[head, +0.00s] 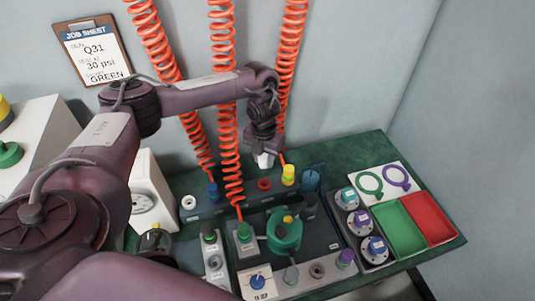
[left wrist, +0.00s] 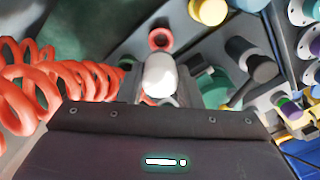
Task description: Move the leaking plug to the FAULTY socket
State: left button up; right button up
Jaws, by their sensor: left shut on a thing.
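My left gripper (head: 265,152) is above the back row of the bench, shut on a white round-ended piece (head: 265,161). In the left wrist view the white piece (left wrist: 159,75) sits between the fingers, with a red-ringed socket (left wrist: 160,39) just beyond it. That socket (head: 264,184) appears below the gripper in the head view. I cannot read which plug leaks or which socket is marked FAULTY. My right gripper is out of view.
A yellow plug (head: 289,173) stands right of the red-ringed socket. Orange coiled hoses (head: 228,120) hang close to my arm. A green fixture (head: 285,232) stands mid-bench.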

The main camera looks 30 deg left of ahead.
aim_at(264, 171)
pick_arm(q)
jog(key=shift+d+f+b, duration=0.1)
jog(key=shift+f+b, duration=0.25)
jog(key=shift+f, duration=0.45)
notch_tip(264, 171, down, 2)
jog(key=shift+f+b, duration=0.1)
jog(key=shift+b, duration=1)
jog(key=shift+f+b, duration=0.7)
jog(key=shift+f, duration=0.05)
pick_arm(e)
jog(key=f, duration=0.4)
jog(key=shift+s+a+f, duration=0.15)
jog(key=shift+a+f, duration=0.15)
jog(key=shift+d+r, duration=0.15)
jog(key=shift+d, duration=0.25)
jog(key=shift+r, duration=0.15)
pick_arm(q)
jog(key=shift+f, duration=0.5)
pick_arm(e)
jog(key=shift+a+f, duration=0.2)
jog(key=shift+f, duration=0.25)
pick_arm(q)
jog(key=shift+f+b, duration=0.75)
jog(key=shift+f, duration=0.15)
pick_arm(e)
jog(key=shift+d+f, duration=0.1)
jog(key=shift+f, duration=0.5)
